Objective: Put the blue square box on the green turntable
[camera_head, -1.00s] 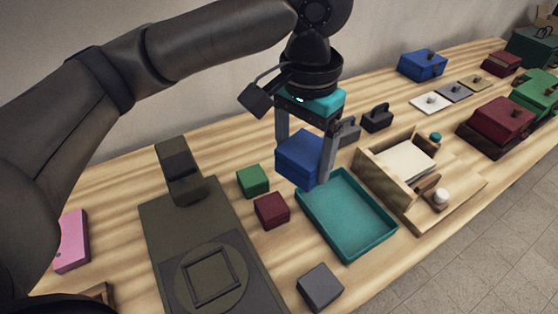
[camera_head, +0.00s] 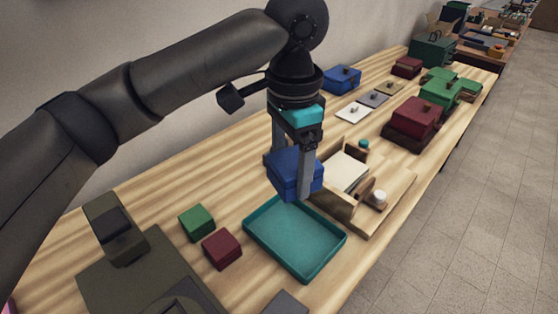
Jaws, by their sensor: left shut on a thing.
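My left gripper (camera_head: 290,185) is shut on a blue square box (camera_head: 288,171), one finger on each side. It holds the box above the far edge of a teal tray (camera_head: 296,240). A dark olive-green unit (camera_head: 142,272), which looks like the turntable, lies at the lower left. The square outline on it is cut off by the bottom edge, and its round plate hardly shows. An upright block stands at its far end. My right gripper is not in view.
A green cube (camera_head: 196,222) and a dark red cube (camera_head: 222,249) stand between the olive unit and the tray. A wooden holder (camera_head: 362,190) is right of the box. Another blue box (camera_head: 342,79) and a red box (camera_head: 416,117) stand farther back on the wooden table.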

